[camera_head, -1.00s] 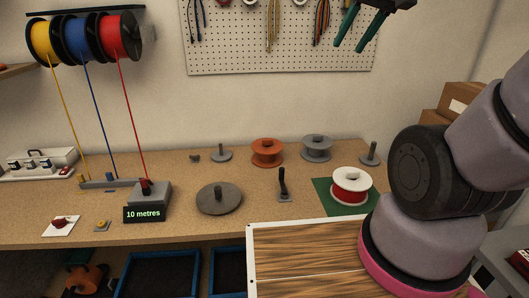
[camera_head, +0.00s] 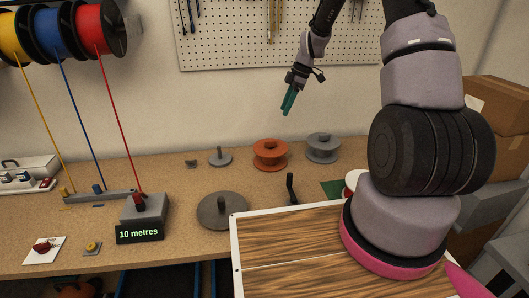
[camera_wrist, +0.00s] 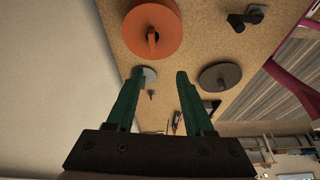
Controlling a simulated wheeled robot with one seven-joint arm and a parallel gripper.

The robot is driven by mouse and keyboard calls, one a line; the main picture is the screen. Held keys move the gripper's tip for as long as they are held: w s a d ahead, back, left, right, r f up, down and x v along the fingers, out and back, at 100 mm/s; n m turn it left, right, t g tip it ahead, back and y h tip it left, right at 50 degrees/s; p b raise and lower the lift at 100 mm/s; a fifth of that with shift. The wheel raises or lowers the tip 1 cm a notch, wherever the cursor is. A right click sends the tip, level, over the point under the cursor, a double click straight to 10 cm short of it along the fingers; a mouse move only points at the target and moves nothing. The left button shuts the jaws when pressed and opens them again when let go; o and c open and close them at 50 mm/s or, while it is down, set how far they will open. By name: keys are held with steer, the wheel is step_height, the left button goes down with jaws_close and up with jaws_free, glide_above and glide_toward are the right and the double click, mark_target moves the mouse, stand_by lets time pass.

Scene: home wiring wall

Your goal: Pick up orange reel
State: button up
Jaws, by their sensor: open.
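The orange reel (camera_head: 270,155) stands on the workbench near the wall, between a grey spindle stand and a grey reel. It also shows in the wrist view (camera_wrist: 140,44), at the top, ahead of my fingertips. My gripper (camera_head: 288,102) has green fingers and hangs in the air above and a little right of the orange reel, apart from it. In the wrist view my gripper (camera_wrist: 158,76) is open, with nothing between its fingers.
A grey reel (camera_head: 322,148) stands right of the orange one, and a grey spindle stand (camera_head: 220,158) left of it. A black crank handle (camera_head: 291,188) rises in front. A grey turntable disc (camera_head: 222,210) lies front left. The pegboard (camera_head: 230,40) is behind my arm.

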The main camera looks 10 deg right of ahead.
mark_target(270, 151)
steer(key=shift+n, duration=0.8)
steer(key=x, duration=0.3)
steer(key=w+x, duration=0.1)
steer(key=x, duration=0.5)
steer(key=shift+w+d+f, duration=0.2)
steer(key=shift+w+d, duration=0.05)
steer(key=shift+w, duration=0.05)
steer(key=x, duration=0.6)
steer(key=shift+w+d+f, duration=0.1)
steer(key=shift+w+d, duration=0.05)
steer(key=shift+d, duration=0.05)
jaws_close()
